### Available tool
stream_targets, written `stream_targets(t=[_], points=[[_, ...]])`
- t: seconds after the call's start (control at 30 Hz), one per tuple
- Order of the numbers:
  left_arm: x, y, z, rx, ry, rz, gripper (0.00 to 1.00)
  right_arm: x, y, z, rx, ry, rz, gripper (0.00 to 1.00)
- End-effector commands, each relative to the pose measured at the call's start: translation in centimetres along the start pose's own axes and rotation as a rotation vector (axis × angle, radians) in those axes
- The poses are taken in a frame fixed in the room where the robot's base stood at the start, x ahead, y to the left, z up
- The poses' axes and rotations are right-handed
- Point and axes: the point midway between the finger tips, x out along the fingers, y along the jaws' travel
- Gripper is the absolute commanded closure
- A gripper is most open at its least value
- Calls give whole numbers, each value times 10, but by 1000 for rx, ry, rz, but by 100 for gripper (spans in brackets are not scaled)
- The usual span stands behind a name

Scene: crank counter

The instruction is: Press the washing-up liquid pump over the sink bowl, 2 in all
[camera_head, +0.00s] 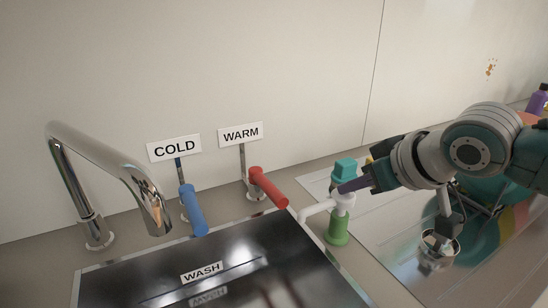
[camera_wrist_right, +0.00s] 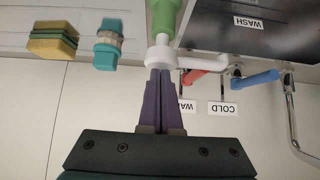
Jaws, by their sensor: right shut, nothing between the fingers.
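The washing-up liquid pump is a green bottle (camera_head: 338,232) with a white pump head and a long white spout that points left over the edge of the sink bowl (camera_head: 250,262). My right gripper (camera_head: 350,186) is shut and empty, its purple fingers at the top of the white pump head. In the right wrist view the shut fingertips (camera_wrist_right: 158,76) meet or nearly meet the white pump head (camera_wrist_right: 158,56); contact is not certain. The green bottle (camera_wrist_right: 163,18) shows beyond it. The bowl is dark and carries a WASH label. My left gripper is not in view.
A tall chrome tap (camera_head: 100,170) stands at the left, with a blue COLD lever (camera_head: 194,210) and a red WARM lever (camera_head: 268,188) behind the bowl. A teal object (camera_wrist_right: 108,45) and a yellow-green sponge (camera_wrist_right: 52,40) sit near the pump.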

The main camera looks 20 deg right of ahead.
Motion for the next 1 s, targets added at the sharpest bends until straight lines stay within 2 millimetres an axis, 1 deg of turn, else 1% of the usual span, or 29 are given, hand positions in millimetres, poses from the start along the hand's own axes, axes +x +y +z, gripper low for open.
stream_targets(t=[0.03,0.13,0.43,0.53,0.67,0.8,0.87,1.0], points=[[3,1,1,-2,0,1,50,6,0,7,3,-5,0,100],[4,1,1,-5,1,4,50,12,0,13,2,-5,0,100],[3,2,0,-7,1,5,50,11,0,14,0,-9,1,100],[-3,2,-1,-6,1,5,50,7,0,9,0,-10,1,100],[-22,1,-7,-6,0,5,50,-6,0,-5,1,-7,1,100],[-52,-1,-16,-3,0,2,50,-25,0,-28,2,-1,1,100],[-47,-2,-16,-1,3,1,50,-31,1,-21,-2,-2,1,100],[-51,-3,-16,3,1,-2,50,-60,1,-21,-4,1,1,100]])
